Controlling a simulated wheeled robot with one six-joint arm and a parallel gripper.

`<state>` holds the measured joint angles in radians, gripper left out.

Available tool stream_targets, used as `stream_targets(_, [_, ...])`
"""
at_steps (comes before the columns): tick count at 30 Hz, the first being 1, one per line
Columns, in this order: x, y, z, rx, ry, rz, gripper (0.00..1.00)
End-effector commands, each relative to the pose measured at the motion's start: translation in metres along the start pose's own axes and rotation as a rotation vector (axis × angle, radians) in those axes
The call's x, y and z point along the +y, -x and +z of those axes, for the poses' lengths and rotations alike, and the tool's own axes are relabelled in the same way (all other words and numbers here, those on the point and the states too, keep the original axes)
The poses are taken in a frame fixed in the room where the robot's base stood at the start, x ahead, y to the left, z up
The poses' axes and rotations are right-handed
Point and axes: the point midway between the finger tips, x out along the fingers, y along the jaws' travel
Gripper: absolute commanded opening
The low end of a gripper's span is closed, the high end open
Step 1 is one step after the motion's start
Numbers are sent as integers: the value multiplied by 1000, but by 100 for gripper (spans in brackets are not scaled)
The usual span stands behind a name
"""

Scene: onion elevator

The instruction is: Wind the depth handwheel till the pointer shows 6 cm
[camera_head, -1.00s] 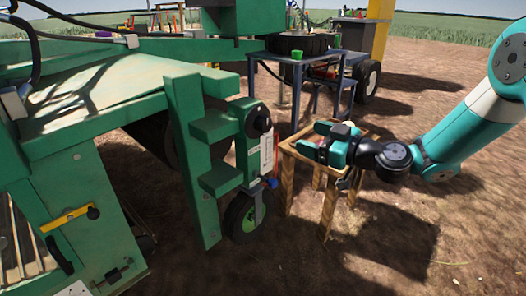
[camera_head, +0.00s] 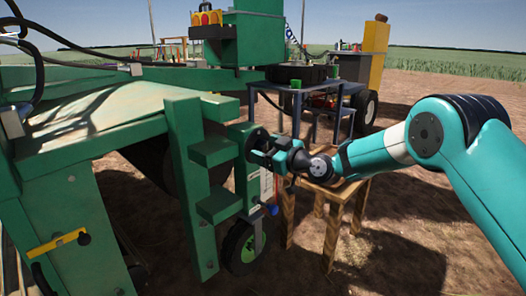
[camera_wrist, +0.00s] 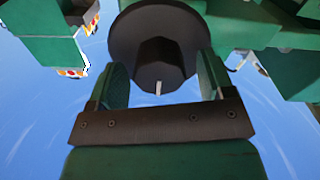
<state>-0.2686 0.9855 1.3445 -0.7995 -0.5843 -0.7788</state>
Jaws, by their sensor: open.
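The depth handwheel (camera_head: 258,132) is dark and round, on the green post above the small depth wheel (camera_head: 244,246). My gripper (camera_head: 259,149) is at it and covers most of it in the head view. In the wrist view the handwheel (camera_wrist: 124,38) shows as a dark disc with a faceted hub (camera_wrist: 158,62) bearing a short pale mark. My open fingers stand on either side of the hub, with visible gaps. A white scale plate (camera_head: 267,184) is below the handwheel; its pointer and reading are too small to make out.
A wooden stool (camera_head: 335,205) stands under my forearm, right of the post. A blue metal table (camera_head: 297,88) is behind. The green machine frame (camera_head: 192,190) is close on the left. Bare soil lies open to the right.

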Motion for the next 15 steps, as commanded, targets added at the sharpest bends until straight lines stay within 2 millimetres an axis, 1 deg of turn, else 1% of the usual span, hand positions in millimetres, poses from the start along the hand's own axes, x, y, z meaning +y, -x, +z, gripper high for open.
stream_targets(1, [0,-6,1,2,2,0,75])
stream_targets(3, [0,-11,1,1,0,1,75])
stream_targets(6, [0,-15,0,0,-1,0,75])
stream_targets(14, [0,-16,0,-1,-1,1,75])
stream_targets(15, [0,-16,0,-1,-1,1,70])
